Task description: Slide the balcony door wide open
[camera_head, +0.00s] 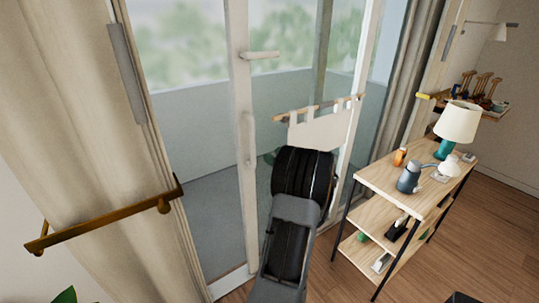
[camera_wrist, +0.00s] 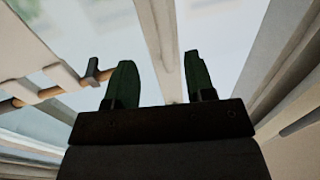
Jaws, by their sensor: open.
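The balcony door has a white upright stile (camera_head: 241,150) with a horizontal bar handle (camera_head: 261,55) near its top and a long upright pull (camera_head: 250,138) lower down. Glass lies to its left, with a grey balcony wall beyond. In the wrist view, my gripper (camera_wrist: 161,62) has two green fingers spread apart with nothing held between them. A pale upright frame bar (camera_wrist: 160,40) shows beyond and between the fingers; I cannot tell how far off it is. In the head view my arm hides the gripper. How far the door stands open is unclear.
A pale cloth on a wooden rod (camera_head: 318,132) hangs just beyond my arm; its rod shows left in the wrist view (camera_wrist: 60,90). A beige curtain (camera_head: 85,120) and brass rail (camera_head: 105,218) stand left. A shelf unit (camera_head: 375,180) with a lamp (camera_head: 457,125) stands right.

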